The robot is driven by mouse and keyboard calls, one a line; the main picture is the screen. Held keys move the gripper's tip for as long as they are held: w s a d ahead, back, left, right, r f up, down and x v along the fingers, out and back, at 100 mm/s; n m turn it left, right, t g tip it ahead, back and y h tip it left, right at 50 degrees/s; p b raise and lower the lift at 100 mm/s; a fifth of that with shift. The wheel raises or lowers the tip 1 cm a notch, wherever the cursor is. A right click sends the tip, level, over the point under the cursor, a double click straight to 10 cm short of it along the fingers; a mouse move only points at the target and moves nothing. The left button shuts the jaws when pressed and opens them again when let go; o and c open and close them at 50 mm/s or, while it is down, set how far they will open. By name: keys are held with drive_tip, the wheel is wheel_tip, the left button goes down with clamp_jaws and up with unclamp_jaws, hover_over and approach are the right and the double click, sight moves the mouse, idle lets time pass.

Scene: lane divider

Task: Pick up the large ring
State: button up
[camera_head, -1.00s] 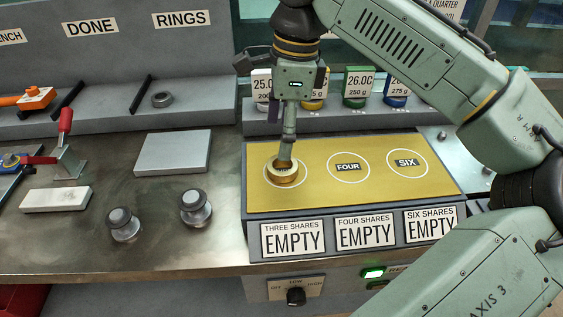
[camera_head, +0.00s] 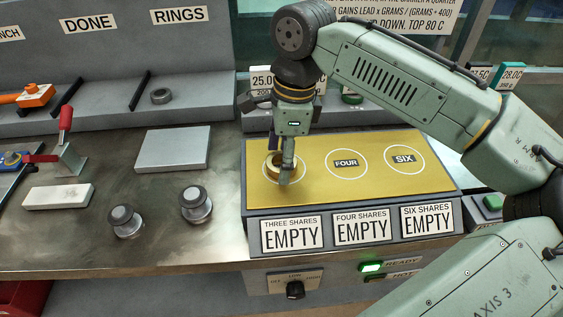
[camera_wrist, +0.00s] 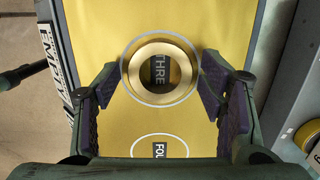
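The large ring, a thick brass-coloured ring (camera_head: 268,165), lies flat on the yellow plate (camera_head: 315,192) at the THREE circle, partly hidden behind my fingers in the head view. In the wrist view the ring (camera_wrist: 161,98) lies inside the white circle, with the letters THRE showing through its hole. My gripper (camera_head: 284,181) points down at the ring. In the wrist view my gripper (camera_wrist: 157,84) is open, one finger to the left and one to the right of the ring, with nothing held. I cannot tell how high the fingertips are above the plate.
The FOUR circle (camera_head: 346,163) and SIX circle (camera_head: 404,158) are bare. Two round metal weights (camera_head: 195,205) (camera_head: 125,221) and a grey slab (camera_head: 173,149) are to the left. A small grey ring (camera_head: 161,96) sits on the RINGS shelf. Cards stand behind the plate.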

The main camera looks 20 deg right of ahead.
drive_tip(key=c, duration=1)
drive_tip(key=shift+r, duration=0.1)
drive_tip(key=shift+c, duration=0.2)
